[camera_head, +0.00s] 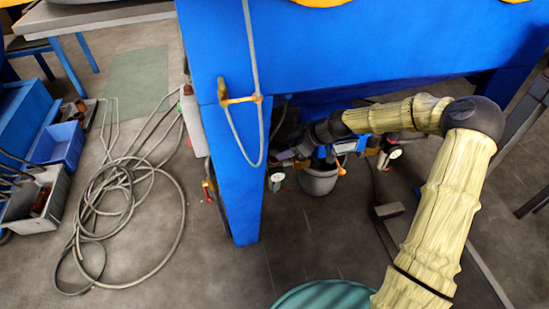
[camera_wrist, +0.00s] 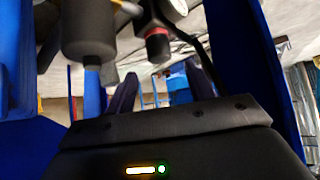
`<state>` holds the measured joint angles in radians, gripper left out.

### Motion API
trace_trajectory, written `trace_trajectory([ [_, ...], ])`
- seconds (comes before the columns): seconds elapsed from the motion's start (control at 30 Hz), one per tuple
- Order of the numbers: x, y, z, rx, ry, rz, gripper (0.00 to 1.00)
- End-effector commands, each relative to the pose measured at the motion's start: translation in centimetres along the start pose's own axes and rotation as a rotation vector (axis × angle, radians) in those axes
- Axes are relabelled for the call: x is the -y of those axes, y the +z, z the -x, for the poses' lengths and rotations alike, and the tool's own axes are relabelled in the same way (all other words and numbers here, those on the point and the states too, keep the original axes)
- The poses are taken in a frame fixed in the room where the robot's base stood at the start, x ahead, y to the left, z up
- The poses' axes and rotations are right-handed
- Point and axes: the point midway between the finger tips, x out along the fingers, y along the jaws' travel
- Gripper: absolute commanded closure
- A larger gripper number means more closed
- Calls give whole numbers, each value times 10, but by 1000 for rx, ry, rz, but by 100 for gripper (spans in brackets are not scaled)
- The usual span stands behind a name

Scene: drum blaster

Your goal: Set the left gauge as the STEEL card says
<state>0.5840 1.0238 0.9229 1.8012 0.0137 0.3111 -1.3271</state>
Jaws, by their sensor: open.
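Under the blue cabinet, a small white-faced gauge (camera_head: 275,179) hangs at the left, by the blue leg. A second white gauge (camera_head: 394,153) is further right. My gripper (camera_head: 292,153) is by the left gauge, partly lost among dark fittings. In the wrist view my gripper (camera_wrist: 161,75) is open, with nothing seen between its fingers. Just beyond the fingers hangs a black knob with a red ring (camera_wrist: 157,45). A pale gauge (camera_wrist: 175,8) above it is cut off by the top edge, so its reading is hidden. I see no STEEL card.
A dark cylindrical bowl (camera_wrist: 88,30) hangs close to the left finger. The blue leg (camera_head: 232,185) stands left of my gripper, and a grey bucket (camera_head: 318,181) is below. A coiled hose (camera_head: 125,200) lies on the floor at left.

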Motion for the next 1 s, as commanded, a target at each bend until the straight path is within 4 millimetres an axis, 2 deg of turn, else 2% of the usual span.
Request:
trace_trajectory([
  [0.03, 0, 3, -13, 0, -1, 1, 46],
  [0.1, 1, 3, -26, 0, -3, 2, 46],
  [0.3, 1, 2, -56, 0, -2, 0, 46],
  [0.47, 0, 0, -65, 0, 0, 1, 46],
  [0.73, 0, 0, -64, 0, 0, 0, 46],
  [0.93, 0, 0, -64, 0, 0, 0, 85],
  [0.97, 0, 0, -64, 0, 0, 0, 90],
  [1.0, 0, 0, -64, 0, 0, 0, 90],
])
